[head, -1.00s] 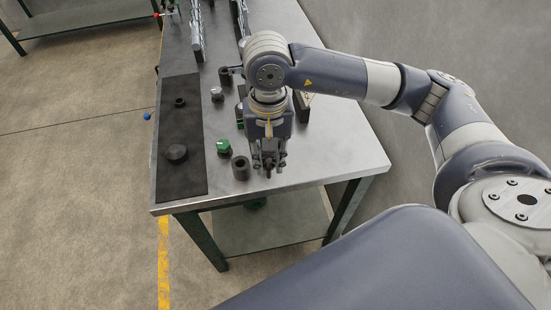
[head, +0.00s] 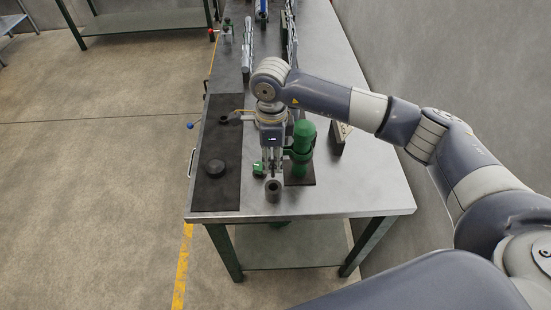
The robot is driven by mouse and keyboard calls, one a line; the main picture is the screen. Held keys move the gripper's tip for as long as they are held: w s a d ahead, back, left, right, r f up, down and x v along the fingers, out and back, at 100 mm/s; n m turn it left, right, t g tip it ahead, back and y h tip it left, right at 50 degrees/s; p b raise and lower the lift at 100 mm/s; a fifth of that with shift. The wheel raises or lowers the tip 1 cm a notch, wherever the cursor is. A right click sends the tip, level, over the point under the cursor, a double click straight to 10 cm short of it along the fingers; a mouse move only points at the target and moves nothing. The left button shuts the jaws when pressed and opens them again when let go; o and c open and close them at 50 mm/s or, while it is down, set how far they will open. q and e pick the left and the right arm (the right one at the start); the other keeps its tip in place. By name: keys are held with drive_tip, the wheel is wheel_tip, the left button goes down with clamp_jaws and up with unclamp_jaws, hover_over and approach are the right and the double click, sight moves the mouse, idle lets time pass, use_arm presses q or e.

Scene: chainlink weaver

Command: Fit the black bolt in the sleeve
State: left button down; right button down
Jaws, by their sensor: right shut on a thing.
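The sleeve (head: 273,191) is a short dark grey cylinder with an open bore, standing upright near the front edge of the steel bench. My right gripper (head: 271,173) points down directly behind or above the sleeve in the head view, with its fingers shut on a small dark thing, which fits the black bolt. The bolt is mostly hidden between the fingers. I cannot tell whether its tip touches the sleeve. My left gripper is not in view.
A green device (head: 302,140) on a dark base stands right of the gripper. A small green part (head: 258,169) lies just left. A black mat (head: 215,197) holds a round black disc (head: 215,168) and a dark ring (head: 223,119). The bench's right side (head: 375,185) is clear.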

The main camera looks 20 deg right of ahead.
sight(273, 176)
wheel_tip(273, 176, down, 9)
drive_tip(key=b, duration=0.4)
drive_tip(key=shift+r, duration=0.1)
drive_tip(key=shift+f+b, duration=0.45)
drive_tip(key=c, duration=1.3)
unclamp_jaws()
drive_tip(key=shift+r, duration=0.1)
wheel_tip(273, 176, up, 12)
